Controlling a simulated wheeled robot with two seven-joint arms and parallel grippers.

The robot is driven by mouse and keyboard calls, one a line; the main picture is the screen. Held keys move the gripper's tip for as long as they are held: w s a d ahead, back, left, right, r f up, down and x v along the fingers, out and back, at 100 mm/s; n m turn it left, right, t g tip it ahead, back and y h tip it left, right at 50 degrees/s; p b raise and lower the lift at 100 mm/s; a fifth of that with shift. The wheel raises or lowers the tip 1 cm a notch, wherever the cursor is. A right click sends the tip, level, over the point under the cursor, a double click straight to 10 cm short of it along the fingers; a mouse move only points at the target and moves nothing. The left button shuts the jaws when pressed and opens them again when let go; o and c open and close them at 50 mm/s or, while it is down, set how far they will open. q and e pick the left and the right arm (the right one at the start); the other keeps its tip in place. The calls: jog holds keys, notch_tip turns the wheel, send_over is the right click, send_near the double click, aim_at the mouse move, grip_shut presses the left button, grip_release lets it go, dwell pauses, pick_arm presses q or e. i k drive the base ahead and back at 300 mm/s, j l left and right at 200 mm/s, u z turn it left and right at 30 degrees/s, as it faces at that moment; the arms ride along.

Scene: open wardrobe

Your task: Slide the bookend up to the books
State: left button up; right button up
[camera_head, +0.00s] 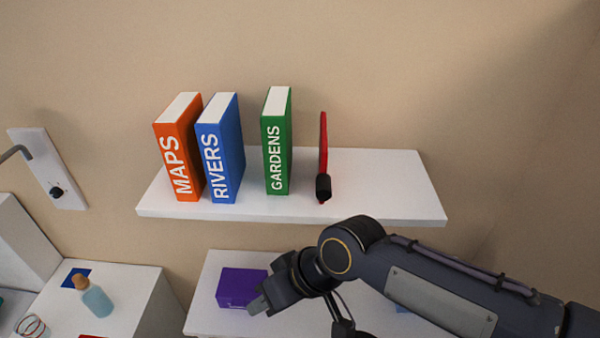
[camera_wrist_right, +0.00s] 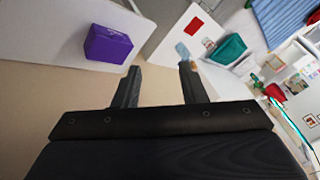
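The red bookend (camera_head: 324,150) stands upright on the white upper shelf (camera_head: 380,190), with a dark knob low at its front. To its left, with a gap, stands the green GARDENS book (camera_head: 276,145). Further left, after another gap, are the blue RIVERS book (camera_head: 222,150) and the orange MAPS book (camera_head: 180,150), close together. My right gripper (camera_head: 258,305) is below the upper shelf, in front of the lower shelf and away from the bookend. In the right wrist view its two fingers (camera_wrist_right: 160,85) are apart with nothing between them. My left gripper is not in view.
A purple box (camera_head: 240,287) sits on the lower shelf (camera_head: 210,318), close to my right gripper in the head view. A bottle with a cork (camera_head: 92,297) stands on a white surface at the lower left. The upper shelf is clear right of the bookend.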

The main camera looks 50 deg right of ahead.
aim_at(324, 180)
jog(key=k+z, duration=0.2)
jog(key=z, duration=1.45)
